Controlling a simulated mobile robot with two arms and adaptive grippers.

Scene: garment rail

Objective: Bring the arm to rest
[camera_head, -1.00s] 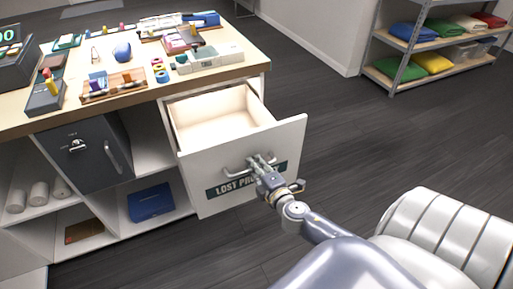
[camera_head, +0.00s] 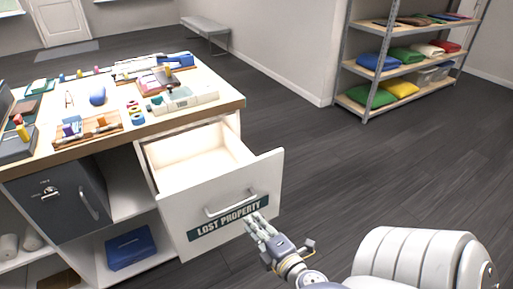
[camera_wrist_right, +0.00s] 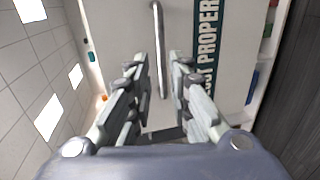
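My right gripper (camera_head: 262,230) is in front of the pulled-out drawer (camera_head: 222,205), near the lower right of its front panel. The right wrist view shows its two fingers (camera_wrist_right: 160,85) apart, with nothing between them. The drawer's metal handle (camera_head: 231,203) is clear of the fingers in the head view; in the right wrist view the handle (camera_wrist_right: 158,50) stands ahead of them. The drawer front carries a "LOST PROPERTY" label (camera_head: 228,223), and the drawer's visible inside looks empty. My left gripper is in neither view.
The counter (camera_head: 200,125) holds several small items, including a tray (camera_head: 88,130) and a blue ball (camera_head: 97,96). A grey locker door (camera_head: 62,200) is below it. A shelf rack (camera_head: 400,75) with folded cloths stands at the back right. The floor (camera_head: 340,165) between is clear.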

